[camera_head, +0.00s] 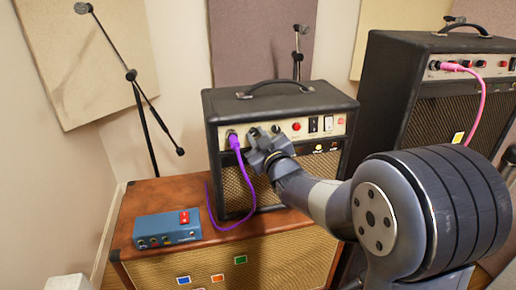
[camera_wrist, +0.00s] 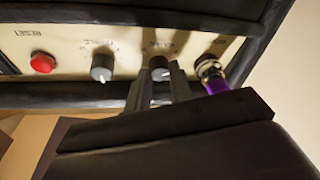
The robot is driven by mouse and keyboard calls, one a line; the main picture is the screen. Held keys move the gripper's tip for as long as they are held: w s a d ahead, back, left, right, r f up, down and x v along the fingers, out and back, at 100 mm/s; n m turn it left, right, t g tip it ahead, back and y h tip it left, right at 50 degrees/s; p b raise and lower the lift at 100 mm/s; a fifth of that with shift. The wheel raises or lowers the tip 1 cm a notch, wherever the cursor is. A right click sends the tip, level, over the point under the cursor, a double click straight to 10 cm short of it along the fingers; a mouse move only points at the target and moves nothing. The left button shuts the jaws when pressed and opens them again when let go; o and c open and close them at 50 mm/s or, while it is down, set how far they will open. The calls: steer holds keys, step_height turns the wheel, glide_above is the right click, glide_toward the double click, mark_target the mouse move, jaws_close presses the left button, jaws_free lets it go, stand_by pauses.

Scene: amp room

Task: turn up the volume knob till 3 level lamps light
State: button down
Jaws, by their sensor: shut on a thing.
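My gripper (camera_head: 256,137) is at the left part of the cream panel of the middle black amp (camera_head: 238,107). In the wrist view, where the panel looks upside down, its two fingers are shut on a dark round knob (camera_wrist: 160,67) with a pale pointer mark. This knob sits between the purple cable's socket and a second grey knob (camera_wrist: 102,67). The lettering is too blurred to read surely. In the head view a small yellow spot (camera_head: 318,149) glows below the panel, with a darker spot (camera_head: 335,149) to its right. My gripper may hide others.
A purple cable (camera_head: 240,170) hangs from the socket close left of my gripper. A red button (camera_head: 296,126) and switches (camera_head: 328,123) are to the right. A blue pedal (camera_head: 167,230) lies on the brown cabinet (camera_head: 160,199). A larger amp (camera_head: 385,75) stands at right.

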steer(key=m+b, duration=0.1)
steer(key=m+t+h+b, duration=0.1)
steer(key=m+b, duration=0.1)
steer(key=shift+a+f+m, duration=0.15)
steer(key=shift+f+m, duration=0.15)
steer(key=shift+r+m+h+b, duration=0.1)
steer(key=shift+m+h+b, duration=0.3)
steer(key=shift+m+b, duration=0.3)
steer(key=shift+r, duration=0.1)
steer(key=c, duration=1.5)
jaws_free()
steer(key=shift+c, duration=0.2)
steer(key=shift+s, duration=0.1)
steer(key=v, duration=1)
steer(key=shift+s+b, duration=0.35)
